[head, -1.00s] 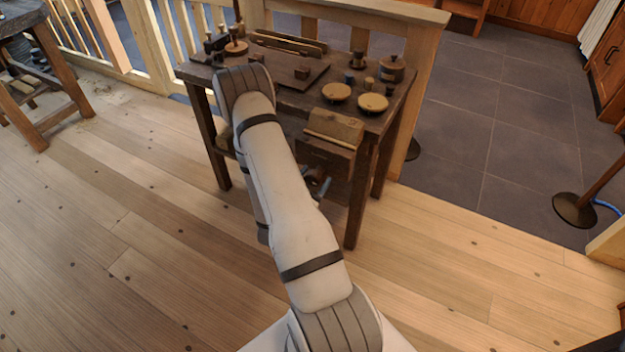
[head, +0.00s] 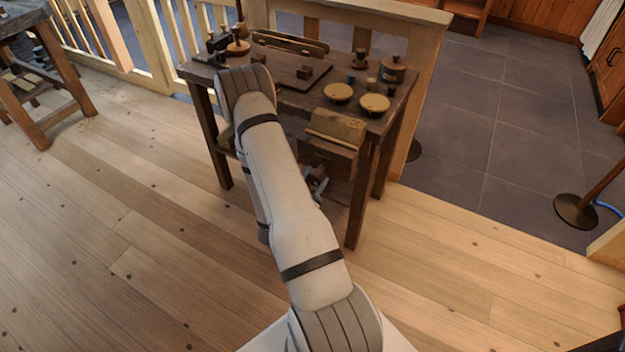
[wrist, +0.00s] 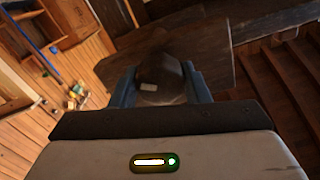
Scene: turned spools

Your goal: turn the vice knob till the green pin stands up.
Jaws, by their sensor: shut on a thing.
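The dark, faceted vice knob (wrist: 160,72) sits between the two blue-grey fingers of my gripper (wrist: 161,86) in the wrist view. The fingers touch it on both sides, and a small pale mark shows on its face. In the head view the wooden vice (head: 330,138) is on the front of the workbench, right of my arm. My gripper shows there only partly, as blue-grey fingers (head: 317,182) below the vice. The knob is mostly hidden in that view. I cannot make out the green pin in either view.
The dark workbench (head: 284,101) carries two round yellowish discs (head: 374,103), several turned spools (head: 393,69) and a flat board. A pale railing stands behind it. The plank floor in front is clear.

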